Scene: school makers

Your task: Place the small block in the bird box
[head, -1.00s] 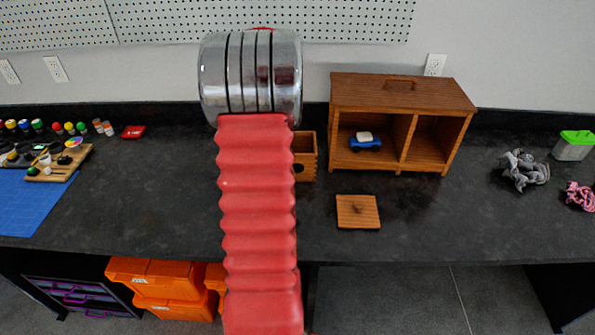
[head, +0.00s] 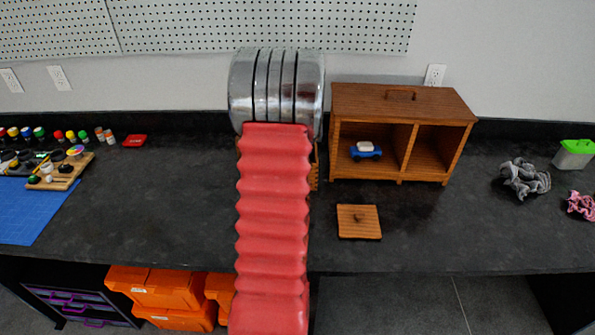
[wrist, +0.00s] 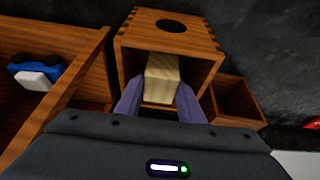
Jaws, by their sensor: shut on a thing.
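The small block (wrist: 161,82) is pale wood. My gripper (wrist: 160,98) is shut on it, with one grey-purple finger on each side. In the wrist view the block is at the open mouth of the bird box (wrist: 128,47), a brown wooden box with jointed corners and a dark round hole in one wall. I cannot tell how far inside the block is. In the head view my arm hides the gripper and block, and most of the bird box; only its right edge (head: 314,172) shows.
A wooden cabinet (head: 402,100) with two compartments stands just right of the bird box, with a blue toy car (head: 366,153) inside. A square wooden lid (head: 358,229) with a knob lies in front. A small open wooden box (wrist: 238,113) adjoins the bird box in the wrist view.

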